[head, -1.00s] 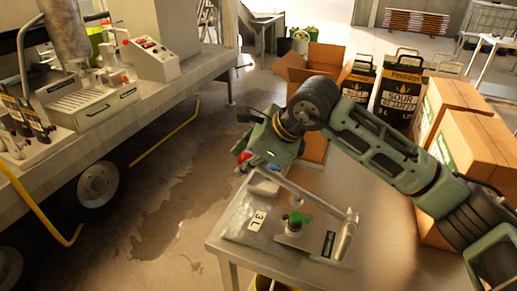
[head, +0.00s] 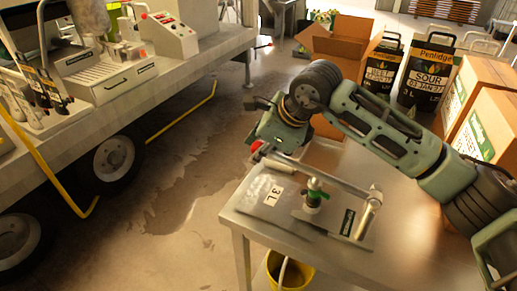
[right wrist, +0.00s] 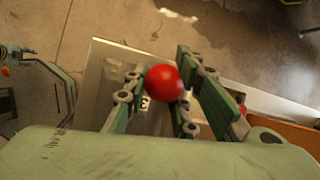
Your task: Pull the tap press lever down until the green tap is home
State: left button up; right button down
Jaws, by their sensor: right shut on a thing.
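The tap press stands on the steel table (head: 340,262). Its lever (head: 328,178) runs from a pivot post (head: 369,212) on the right, over the plunger, to a red knob (head: 257,146) at the left end. The knob also shows in the right wrist view (right wrist: 164,83), between the finger pads. My right gripper (head: 262,150) is shut on this knob. The green tap (head: 314,198) is upright under the press plunger. Whether it is fully seated cannot be told. A flat grey pouch (head: 250,203) labelled 3 L lies beside it. My left gripper is out of view.
A yellow bucket (head: 290,275) stands below the table's front edge. A trailer (head: 165,85) with a control box is at the left. Bare wet floor lies between.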

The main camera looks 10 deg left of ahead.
jog(key=c, duration=1.8)
grip_release()
jog(key=shift+d+f, duration=0.1)
jog(key=shift+f, duration=0.05)
jog(key=o, duration=0.3)
jog(key=shift+s+d, duration=0.1)
jog(key=shift+d, duration=0.05)
jog(key=shift+r, duration=0.35)
jog(key=v, duration=1.1)
jog(key=shift+s+d+r, duration=0.15)
jog(key=shift+d+r, duration=0.05)
jog(key=shift+d, duration=0.05)
